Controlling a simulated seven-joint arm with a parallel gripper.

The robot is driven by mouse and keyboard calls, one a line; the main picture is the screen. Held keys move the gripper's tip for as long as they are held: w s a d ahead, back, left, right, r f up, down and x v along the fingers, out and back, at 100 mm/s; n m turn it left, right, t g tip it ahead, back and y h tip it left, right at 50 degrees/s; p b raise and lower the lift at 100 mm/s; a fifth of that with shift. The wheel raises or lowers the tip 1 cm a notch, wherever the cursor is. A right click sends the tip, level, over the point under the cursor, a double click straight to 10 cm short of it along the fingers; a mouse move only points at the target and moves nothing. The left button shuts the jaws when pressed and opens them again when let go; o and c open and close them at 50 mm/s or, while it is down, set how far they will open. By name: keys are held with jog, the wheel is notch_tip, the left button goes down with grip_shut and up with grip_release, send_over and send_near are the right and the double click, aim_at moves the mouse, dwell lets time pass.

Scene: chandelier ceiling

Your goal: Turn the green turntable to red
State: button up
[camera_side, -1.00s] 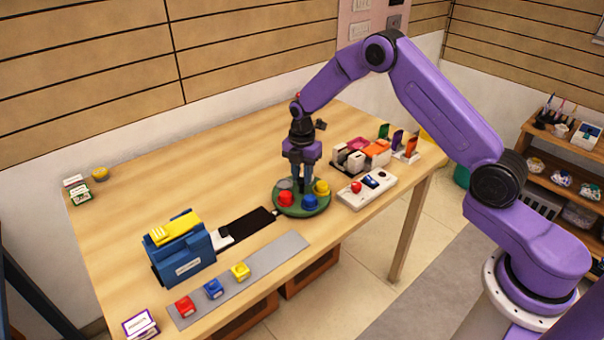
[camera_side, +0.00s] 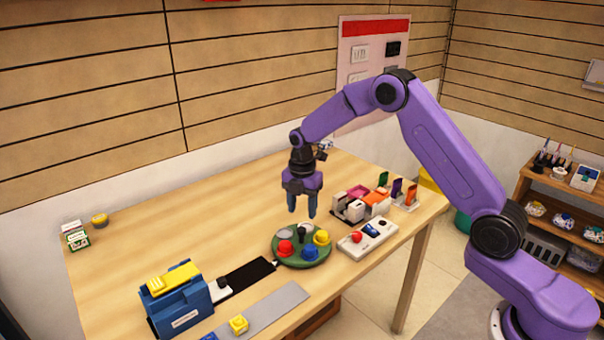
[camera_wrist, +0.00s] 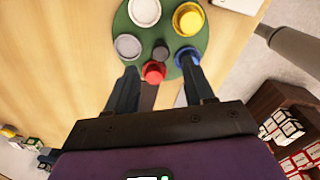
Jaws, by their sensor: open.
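The green turntable (camera_side: 292,262) lies on the wooden table as a round disc. It carries a red knob (camera_side: 285,248), a blue knob (camera_side: 310,253) and a yellow knob (camera_side: 321,238), with a dark piece (camera_side: 302,233) at its middle. A small pale pointer (camera_side: 275,263) sits at its near left edge. The wrist view also shows the turntable (camera_wrist: 165,30), with a white piece (camera_wrist: 145,11) and a grey piece (camera_wrist: 128,46) on it. My gripper (camera_side: 302,212) is open and empty, fingers down, above the back of the turntable and apart from it.
A white box with a red button (camera_side: 368,236) stands right of the turntable. Small containers and coloured cards (camera_side: 362,203) stand behind it. A blue box with a yellow top (camera_side: 178,300) is at front left, beside a black strip (camera_side: 245,275).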

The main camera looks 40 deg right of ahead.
aim_at(302, 230)
notch_tip(302, 230, up, 12)
jog(key=shift+f, duration=0.15)
dwell(0.4)
jog(key=s+a+r+m, duration=0.2)
jog(key=s+a, duration=0.3)
jog(key=s, duration=0.5)
jog(key=s+a+r+m, duration=0.1)
jog(key=s+a+m, duration=0.25)
jog(key=s, duration=0.65)
jog(key=s+d+f+m, duration=0.1)
jog(key=s+d+m, duration=0.1)
jog(key=s, duration=0.8)
jog(key=s+d+f+m, duration=0.1)
jog(key=s+d+m, duration=0.1)
jog(key=s, duration=0.9)
jog(key=shift+s+d+f, duration=0.15)
jog(key=shift+d+f, duration=0.15)
jog(key=shift+d, duration=0.35)
